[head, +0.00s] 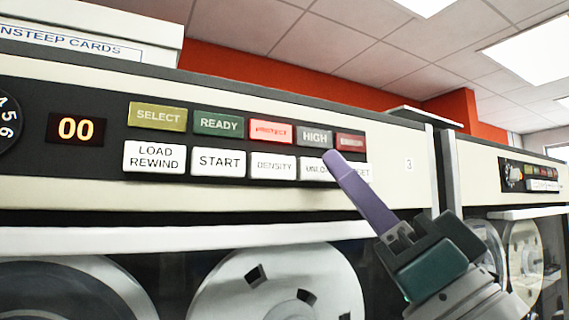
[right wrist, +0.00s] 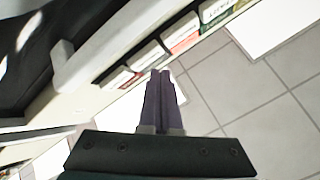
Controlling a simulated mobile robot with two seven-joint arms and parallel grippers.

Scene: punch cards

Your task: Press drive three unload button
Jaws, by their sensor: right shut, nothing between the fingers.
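The tape drive marked 3 (head: 409,164) has a dark strip with two rows of buttons. The white UNLOAD button (head: 314,171) is in the lower row, between DENSITY (head: 273,166) and a white button ending in "SET" (head: 362,171). My right gripper (head: 333,156) is shut and empty, its purple fingers pointing up and left. Its tip overlaps the right part of UNLOAD and hides some of its lettering; I cannot tell whether they touch. In the right wrist view the shut fingers (right wrist: 160,76) point toward the button row. My left gripper is not in view.
LOAD REWIND (head: 154,159) and START (head: 218,161) are further left in the lower row. SELECT, READY, a lit red button (head: 271,131), HIGH (head: 314,137) and a dark red button (head: 350,140) are above. Tape reels (head: 275,283) are below. Another drive (head: 500,190) stands right.

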